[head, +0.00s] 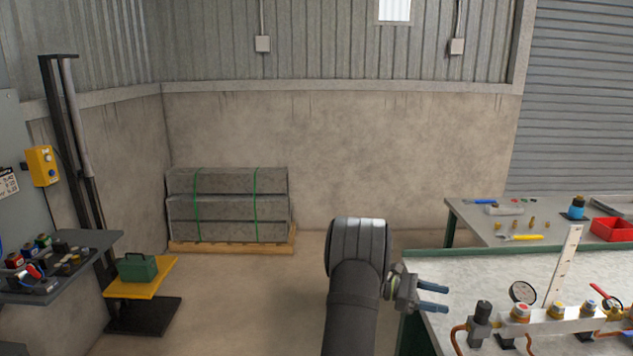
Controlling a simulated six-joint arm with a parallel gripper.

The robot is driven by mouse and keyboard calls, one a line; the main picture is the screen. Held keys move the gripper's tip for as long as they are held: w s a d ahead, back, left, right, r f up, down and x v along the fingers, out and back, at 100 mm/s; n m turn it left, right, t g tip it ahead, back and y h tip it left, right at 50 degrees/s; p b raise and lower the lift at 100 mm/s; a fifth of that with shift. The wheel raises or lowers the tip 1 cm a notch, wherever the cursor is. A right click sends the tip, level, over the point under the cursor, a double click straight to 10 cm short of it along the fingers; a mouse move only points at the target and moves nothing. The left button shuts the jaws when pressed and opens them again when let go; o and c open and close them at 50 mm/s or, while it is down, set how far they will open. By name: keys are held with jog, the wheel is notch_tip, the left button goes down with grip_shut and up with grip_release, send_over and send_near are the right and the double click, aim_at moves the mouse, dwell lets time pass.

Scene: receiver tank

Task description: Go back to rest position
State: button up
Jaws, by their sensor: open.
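My gripper (433,296) shows in the head view right of the centre, at the end of my dark arm. Its two blue-grey fingers point right and stand apart, with nothing between them. It is just above the left edge of the light-topped bench (455,268). It is left of the dial gauge (523,292) and the row of valves and fittings (557,312), and apart from them.
A back bench (570,230) carries small tools and a red bin (612,229). At the left are a shelf of parts (75,242), a green box (137,267) on a yellow platform (160,283), and strapped grey blocks (228,205) on a pallet. The floor between is clear.

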jog(key=x, duration=1.3)
jog(key=shift+s+d+f, duration=0.1)
jog(key=shift+s+d, duration=0.05)
jog(key=shift+d, duration=0.15)
jog(key=n+t, duration=0.1)
jog(key=t, duration=0.1)
jog(key=n+t, duration=0.1)
jog(key=t, duration=0.1)
jog(key=n+t+h, duration=0.1)
jog(key=shift+w+n+t, duration=0.3)
jog(key=shift+n+t, duration=0.1)
jog(key=a, duration=1.7)
jog(key=w+d+m+g+y, duration=0.1)
jog(key=w+d+m+g, duration=0.4)
jog(key=d+g, duration=0.2)
jog(key=shift+r+m+g+y, duration=0.3)
jog(key=shift+r+g+y, duration=0.1)
jog(key=shift+g, duration=0.5)
